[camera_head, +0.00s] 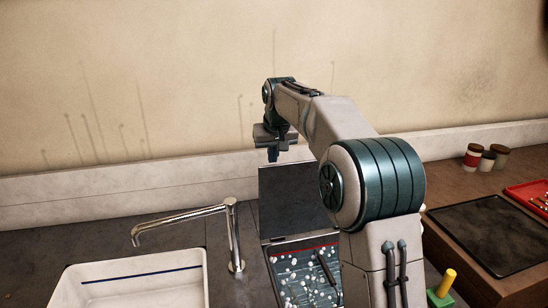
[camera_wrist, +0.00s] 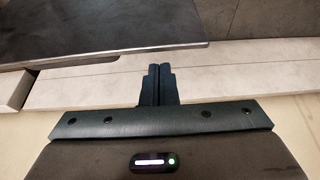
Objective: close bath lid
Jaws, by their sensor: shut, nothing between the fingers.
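The bath (camera_head: 305,239) is in the lower middle of the head view, with white bubbles on dark liquid and a red line along its back. Its dark lid (camera_head: 292,200) stands open, raised at the back of the bath. My arm hides the right part of both. My gripper (camera_head: 272,157) is shut and empty, pointing down close to the lid's top left edge; I cannot tell whether it touches. In the wrist view the closed fingers (camera_wrist: 160,72) show beside a dark plate (camera_wrist: 100,32), which looks like the lid.
A white sink (camera_head: 130,268) with a chrome tap (camera_head: 232,235) stands left of the bath. At the right are a black mat (camera_head: 485,235), a red tray (camera_head: 530,197), small jars (camera_head: 486,161) and a yellow-handled tool (camera_head: 446,283). The wall is close behind.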

